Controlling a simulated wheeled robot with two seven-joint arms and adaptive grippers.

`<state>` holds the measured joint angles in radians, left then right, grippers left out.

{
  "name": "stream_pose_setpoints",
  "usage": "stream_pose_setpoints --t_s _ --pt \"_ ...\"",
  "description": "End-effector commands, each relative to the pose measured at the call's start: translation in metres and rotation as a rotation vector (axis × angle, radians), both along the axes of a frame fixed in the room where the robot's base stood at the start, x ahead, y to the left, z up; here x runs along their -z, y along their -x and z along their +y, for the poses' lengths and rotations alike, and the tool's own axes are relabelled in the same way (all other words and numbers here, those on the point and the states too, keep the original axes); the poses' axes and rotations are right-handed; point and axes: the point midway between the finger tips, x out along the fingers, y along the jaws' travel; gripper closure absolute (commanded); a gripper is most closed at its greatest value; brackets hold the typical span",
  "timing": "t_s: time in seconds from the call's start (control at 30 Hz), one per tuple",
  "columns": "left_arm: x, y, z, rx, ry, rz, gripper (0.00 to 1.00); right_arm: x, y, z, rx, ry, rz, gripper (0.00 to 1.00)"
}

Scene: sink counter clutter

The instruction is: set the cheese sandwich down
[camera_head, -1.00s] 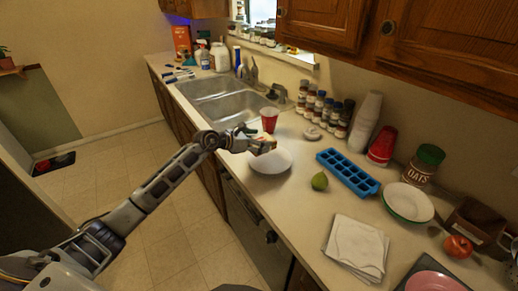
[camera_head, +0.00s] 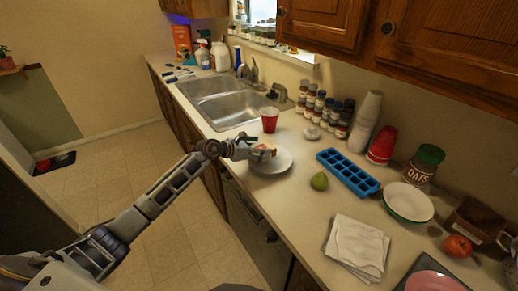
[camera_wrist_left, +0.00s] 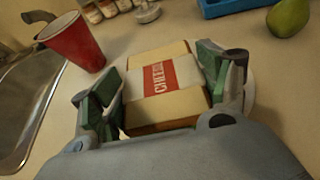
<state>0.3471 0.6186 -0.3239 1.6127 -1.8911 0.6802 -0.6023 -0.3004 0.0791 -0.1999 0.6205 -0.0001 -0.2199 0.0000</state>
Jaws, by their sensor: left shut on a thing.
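The cheese sandwich (camera_wrist_left: 162,90), a pale block with a red and white "CHEESE" label, is between the green-padded fingers of my left gripper (camera_wrist_left: 160,92) in the left wrist view. In the head view the left gripper (camera_head: 260,152) is shut on the sandwich (camera_head: 264,152), low over the left part of a white plate (camera_head: 284,164). I cannot tell whether the sandwich touches the plate. A bit of plate rim (camera_wrist_left: 250,92) shows beside the right finger in the wrist view. My right gripper is not in view.
A red cup (camera_head: 269,120) stands just behind the plate, near the sink (camera_head: 232,107). A green pear (camera_head: 319,181) and a blue ice tray (camera_head: 347,174) are to the right. Spice jars line the wall. The counter in front of the folded cloth (camera_head: 357,246) is narrow.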

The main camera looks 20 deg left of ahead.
Motion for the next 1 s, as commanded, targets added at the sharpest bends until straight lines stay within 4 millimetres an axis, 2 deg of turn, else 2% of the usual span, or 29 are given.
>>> stream_pose_setpoints --t_s 0.83,0.87,1.0 --pt "0.011 0.000 0.000 -0.001 0.000 -0.002 0.51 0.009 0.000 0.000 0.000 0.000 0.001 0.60" --pt "0.012 0.000 0.000 0.000 -0.001 -0.001 0.23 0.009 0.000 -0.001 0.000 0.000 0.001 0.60" --pt "0.012 0.000 0.000 0.000 -0.001 -0.001 0.05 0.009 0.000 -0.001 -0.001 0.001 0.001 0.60"
